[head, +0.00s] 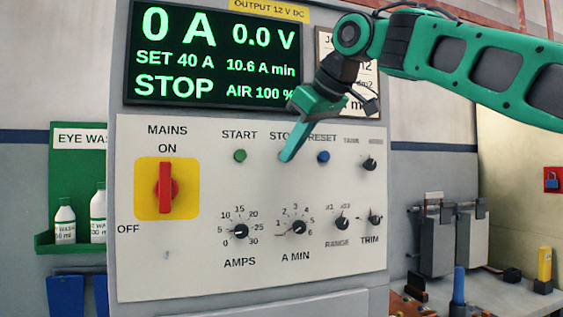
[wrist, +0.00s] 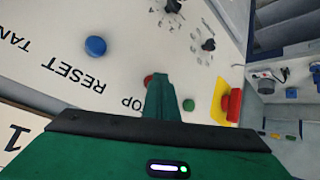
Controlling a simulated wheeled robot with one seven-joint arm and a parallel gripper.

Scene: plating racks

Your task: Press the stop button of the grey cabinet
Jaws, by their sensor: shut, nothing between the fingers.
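The grey cabinet (head: 375,207) faces me with a pale control panel. My gripper (head: 287,156) is shut and empty, its fingertips at the panel just below the STOP label. The stop button is hidden behind the fingertips in the head view. In the wrist view the red stop button (wrist: 148,80) shows partly, beside the fingertips (wrist: 161,82) and partly covered by them. I cannot tell whether they touch it. The cabinet's display (head: 215,52) reads 0 A, 0.0 V and STOP.
The green START button (head: 239,156) is left of my fingertips and the blue RESET button (head: 323,157) is right. A red mains switch (head: 165,187) on a yellow plate points to ON. Black knobs, including the AMPS knob (head: 241,231), sit lower on the panel.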

